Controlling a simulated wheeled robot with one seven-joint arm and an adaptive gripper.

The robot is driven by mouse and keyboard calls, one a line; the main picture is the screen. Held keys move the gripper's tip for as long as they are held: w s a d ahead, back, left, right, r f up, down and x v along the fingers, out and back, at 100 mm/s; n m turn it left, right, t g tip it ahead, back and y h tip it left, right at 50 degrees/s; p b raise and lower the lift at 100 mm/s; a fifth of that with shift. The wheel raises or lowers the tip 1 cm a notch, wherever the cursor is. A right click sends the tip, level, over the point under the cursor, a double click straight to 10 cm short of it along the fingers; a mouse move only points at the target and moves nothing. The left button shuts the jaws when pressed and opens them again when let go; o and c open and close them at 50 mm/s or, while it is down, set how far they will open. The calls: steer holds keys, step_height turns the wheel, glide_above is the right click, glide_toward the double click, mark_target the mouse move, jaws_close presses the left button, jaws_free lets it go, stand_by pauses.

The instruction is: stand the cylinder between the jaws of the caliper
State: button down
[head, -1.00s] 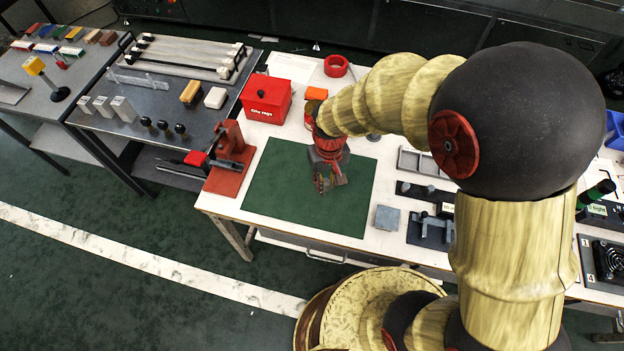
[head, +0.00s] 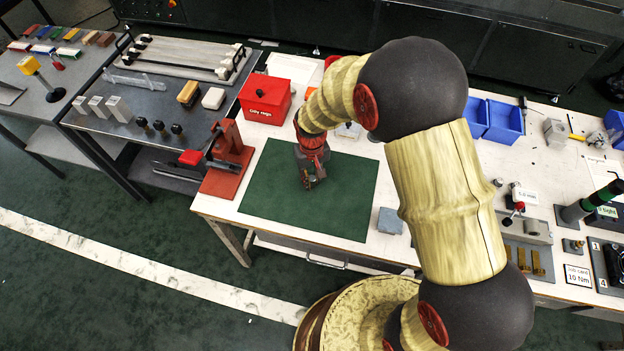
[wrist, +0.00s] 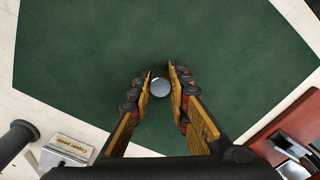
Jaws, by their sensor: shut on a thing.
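My gripper (head: 312,183) points down over the green mat (head: 345,215). In the wrist view the gripper (wrist: 159,82) is shut on a small metal cylinder (wrist: 160,88), whose round grey end shows between the fingertips. The cylinder seems upright; I cannot tell whether it touches the mat. In the head view the fingers hide it. I cannot pick out the caliper for certain: the dark plate with a grey tool, seen earlier right of the mat, is now behind my arm.
A red stand with a clamp (head: 228,160) is left of the mat, and a red box (head: 265,98) is behind it. A grey block (head: 388,220) lies right of the mat. Most of the mat is clear.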

mark_target(312, 178)
steer(key=shift+f, duration=0.15)
steer(key=c, duration=1.7)
jaws_free()
step_height(312, 178, up, 12)
steer(key=p, duration=0.3)
steer(key=shift+r, duration=0.25)
